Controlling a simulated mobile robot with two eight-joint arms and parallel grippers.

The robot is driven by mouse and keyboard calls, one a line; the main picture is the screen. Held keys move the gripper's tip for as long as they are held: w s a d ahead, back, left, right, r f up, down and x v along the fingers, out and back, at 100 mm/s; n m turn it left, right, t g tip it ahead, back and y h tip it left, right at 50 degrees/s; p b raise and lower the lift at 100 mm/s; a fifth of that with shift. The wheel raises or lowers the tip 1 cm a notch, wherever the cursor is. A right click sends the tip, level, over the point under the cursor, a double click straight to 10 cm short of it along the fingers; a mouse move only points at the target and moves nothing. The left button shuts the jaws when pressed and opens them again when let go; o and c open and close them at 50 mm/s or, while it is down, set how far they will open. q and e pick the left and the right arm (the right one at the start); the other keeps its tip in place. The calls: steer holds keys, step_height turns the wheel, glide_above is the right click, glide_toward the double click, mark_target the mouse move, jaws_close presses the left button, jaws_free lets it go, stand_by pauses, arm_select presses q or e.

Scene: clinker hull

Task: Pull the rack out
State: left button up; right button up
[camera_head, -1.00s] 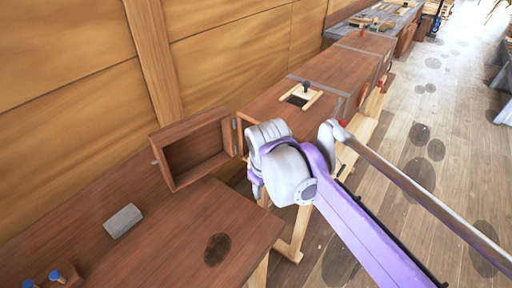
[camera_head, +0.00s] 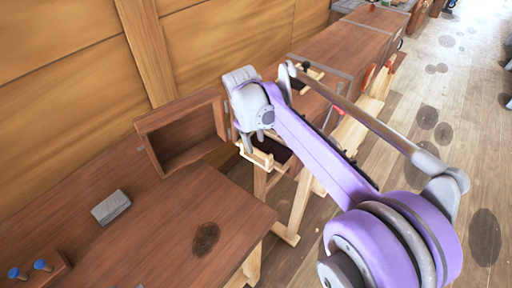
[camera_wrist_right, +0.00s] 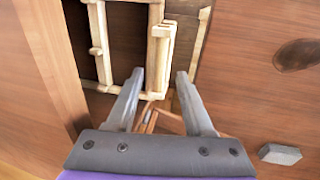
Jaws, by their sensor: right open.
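A pale wooden rack (camera_head: 262,158) shows at the near end of the long wooden chest, low beside the bench, partly hidden by my arm. In the right wrist view the rack (camera_wrist_right: 158,55) is a frame of pale bars, with one end bar just ahead of the fingers. My right gripper (camera_wrist_right: 160,76) is open, its two grey fingers pointing at that end bar. I cannot tell if either finger touches it. In the head view the right gripper (camera_head: 252,143) hangs just above the rack. My left gripper is not in view.
An open, box-like wooden door (camera_head: 180,165) stands left of the gripper. The brown bench (camera_head: 150,245) carries a grey block (camera_head: 110,207) and blue-topped pegs (camera_head: 42,265). The long chest (camera_head: 345,50) runs back along the wall.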

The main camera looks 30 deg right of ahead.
mark_target(257, 150)
steer(key=shift+w+d+f, duration=0.1)
steer(key=shift+d+f, duration=0.1)
steer(key=shift+f, duration=0.7)
steer(key=shift+w+d+f, duration=0.1)
steer(key=shift+d+f, duration=0.05)
steer(key=shift+f, duration=0.75)
jaws_close()
